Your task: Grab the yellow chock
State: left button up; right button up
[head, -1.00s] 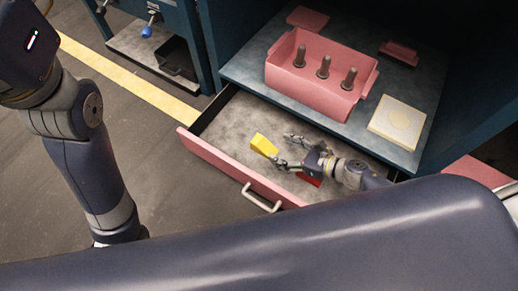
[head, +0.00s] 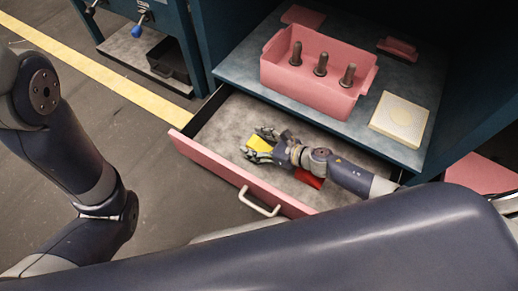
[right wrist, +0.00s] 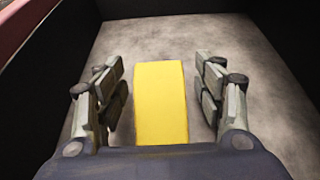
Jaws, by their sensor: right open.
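The yellow chock (head: 259,144) lies in the open pink-fronted drawer (head: 232,178), on its grey floor. In the right wrist view the yellow chock (right wrist: 160,103) is between the two fingers, with a gap on each side. My right gripper (head: 262,144) is open around the chock inside the drawer; it also shows in the right wrist view (right wrist: 160,95). Part of the chock is hidden behind the gripper in the head view. My left arm shows at the left of the head view, but its gripper is out of view.
A red object (head: 309,178) lies in the drawer under my right arm. On the shelf above stand a pink bin (head: 310,91) with three dark bolts and a cream square block (head: 399,118). The drawer walls surround the gripper.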

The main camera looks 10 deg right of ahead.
jog(key=c, duration=1.3)
jog(key=shift+o, duration=0.2)
